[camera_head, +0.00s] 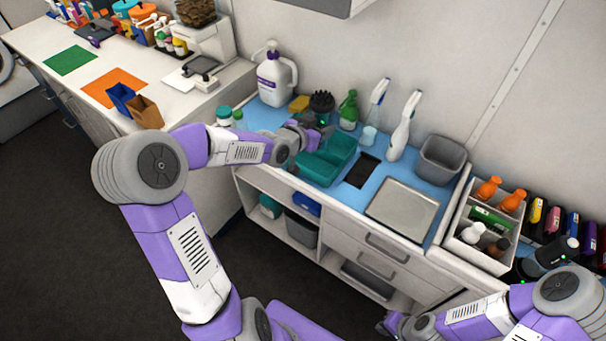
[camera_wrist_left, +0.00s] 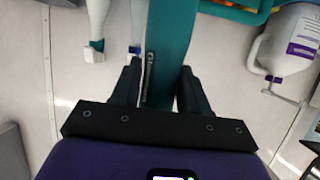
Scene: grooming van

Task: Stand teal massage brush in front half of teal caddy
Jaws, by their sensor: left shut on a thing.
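The teal caddy (camera_head: 318,178) sits on the blue mat, with its open top showing compartments. My left gripper (camera_head: 318,122) is at the caddy's back left edge and is shut on the teal massage brush. The brush's black bristled head (camera_head: 321,101) shows above the gripper in the head view; its handle is mostly hidden there. In the left wrist view the teal handle (camera_wrist_left: 168,50) runs between the two dark fingers (camera_wrist_left: 158,88). Whether the brush touches the caddy cannot be told. My right gripper (camera_head: 388,326) is low at the bottom, away from the counter; its jaws are unclear.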

